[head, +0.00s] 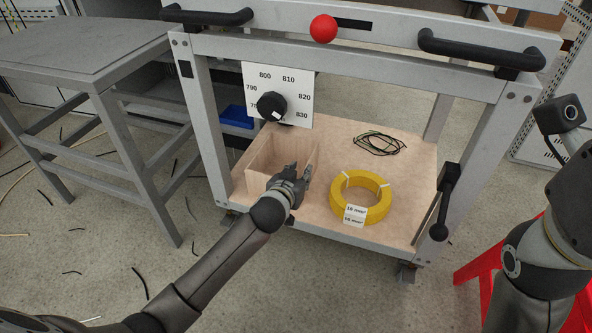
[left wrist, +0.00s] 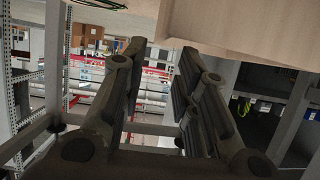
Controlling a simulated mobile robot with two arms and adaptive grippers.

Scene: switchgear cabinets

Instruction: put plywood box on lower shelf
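The open-topped plywood box (head: 256,165) appears to rest on the left part of the trolley's plywood lower shelf (head: 395,220). My left gripper (head: 301,178) is at the box's right side and hides part of it. In the left wrist view, my left gripper's fingers (left wrist: 158,62) are spread with a clear gap and nothing between them. A pale wooden panel, apparently the box (left wrist: 240,30), lies above and to the right of the fingers there. Contact between fingers and box cannot be made out. My right arm is at the right edge; its gripper is out of view.
A yellow cable coil (head: 360,197) lies right of the box, with a thin dark wire coil (head: 380,143) behind. A dial plate (head: 278,95) and black handles (head: 480,50) are on the trolley frame. A grey table (head: 80,55) stands left.

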